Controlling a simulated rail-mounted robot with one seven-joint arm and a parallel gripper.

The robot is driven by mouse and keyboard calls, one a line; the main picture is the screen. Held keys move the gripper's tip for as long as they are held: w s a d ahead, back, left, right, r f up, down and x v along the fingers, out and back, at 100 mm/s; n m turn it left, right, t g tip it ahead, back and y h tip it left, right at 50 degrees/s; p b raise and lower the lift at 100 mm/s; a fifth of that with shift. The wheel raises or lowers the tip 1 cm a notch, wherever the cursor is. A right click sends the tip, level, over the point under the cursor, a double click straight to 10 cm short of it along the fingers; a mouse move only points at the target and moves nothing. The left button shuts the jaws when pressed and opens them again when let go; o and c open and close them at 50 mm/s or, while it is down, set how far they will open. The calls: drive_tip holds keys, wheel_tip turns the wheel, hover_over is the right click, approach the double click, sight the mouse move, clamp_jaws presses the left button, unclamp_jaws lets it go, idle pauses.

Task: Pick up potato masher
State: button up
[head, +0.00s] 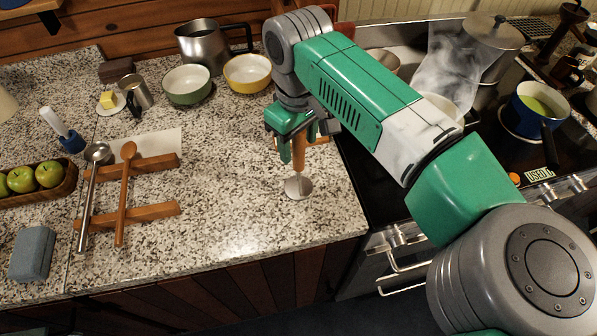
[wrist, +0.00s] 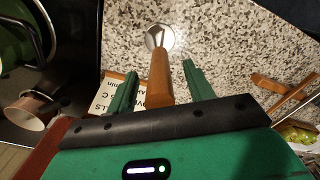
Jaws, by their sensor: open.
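The potato masher (head: 299,186) stands on the speckled counter, with a round metal disc at its foot and a wooden handle. In the wrist view its handle (wrist: 160,78) rises toward the camera between my two green fingers, with the disc beyond. My gripper (head: 297,146) is open over the masher's upper end, which is partly hidden by the gripper in the head view. In the wrist view, gaps show between the handle and both fingers of my gripper (wrist: 159,70).
A wooden rack (head: 155,212) holding a ladle (head: 88,195) and a wooden spoon (head: 123,200) stands left. Bowls (head: 187,84) and a steel pitcher (head: 203,48) stand behind. The stove (head: 385,185) is right. The front counter is clear.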

drive_tip(key=shift+f, duration=0.3)
clamp_jaws()
drive_tip(key=shift+r, duration=0.1)
drive_tip(key=r, duration=0.1)
drive_tip(key=r+b, duration=0.1)
drive_tip(key=r, duration=0.1)
drive_tip(key=shift+s+a+r, duration=0.1)
drive_tip(key=shift+s+r, duration=0.05)
drive_tip(key=shift+s, duration=0.1)
drive_tip(key=s+a+b, duration=0.1)
drive_tip(key=s, duration=0.6)
drive_tip(key=s+a+r+b, duration=0.1)
drive_tip(key=s+b, duration=0.1)
drive_tip(key=s, duration=0.6)
drive_tip(key=shift+s+a+r, duration=0.15)
drive_tip(key=shift+a+r, duration=0.15)
